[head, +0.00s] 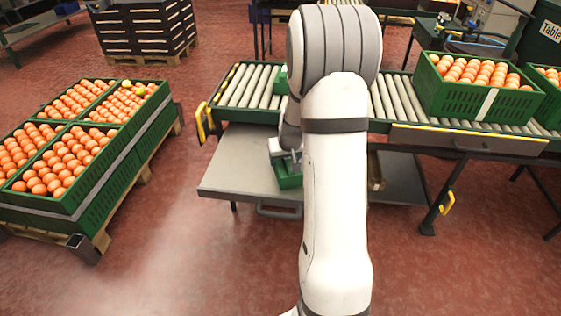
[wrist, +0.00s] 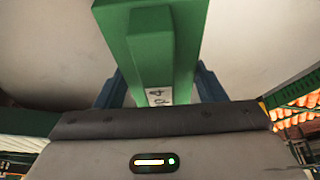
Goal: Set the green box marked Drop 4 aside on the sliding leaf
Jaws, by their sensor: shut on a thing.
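My gripper (head: 287,156) is shut on the green box (head: 288,178), just over or on the sliding leaf (head: 236,172). In the wrist view the green box (wrist: 150,50) stands out between the blue fingers of my gripper (wrist: 155,88). A white label with a partly hidden "4" shows on it. The grey leaf is pulled out below the roller conveyor. My arm hides part of the box and leaf in the head view. I cannot tell whether the box touches the leaf.
The roller conveyor (head: 250,85) runs behind the leaf, with a green crate of oranges (head: 480,97) on its right part. Several more orange crates (head: 82,150) stand on a pallet at left. The leaf's left part is bare. A small brown item (head: 376,172) shows right of my arm.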

